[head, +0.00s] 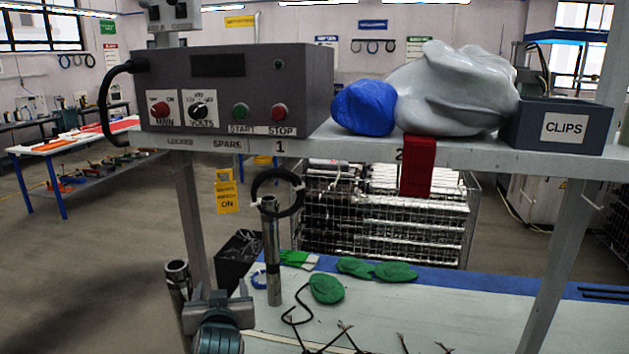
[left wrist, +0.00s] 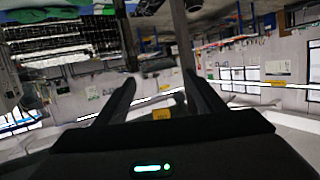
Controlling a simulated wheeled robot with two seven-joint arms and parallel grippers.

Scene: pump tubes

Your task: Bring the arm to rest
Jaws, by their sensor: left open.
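My left gripper (head: 217,308) is low at the left of the head view, in front of the shelf's left post. In the left wrist view its two dark fingers (left wrist: 158,92) stand wide apart with nothing between them. A metal tube (head: 272,255) stands upright to the right of the gripper, apart from it. A black ring (head: 258,180) hangs from the shelf edge around the tube's top; whether they touch I cannot tell. Another metal tube (head: 176,278) shows just left of the gripper, its lower part cut off. My right gripper is not in view.
The shelf (head: 350,145) carries a control box (head: 230,90), a blue bundle (head: 364,107), a grey bag (head: 455,90) and a CLIPS bin (head: 560,125). Green pads (head: 326,288) and black hooked wires lie on the bench (head: 480,315). A wire cage (head: 380,215) stands behind.

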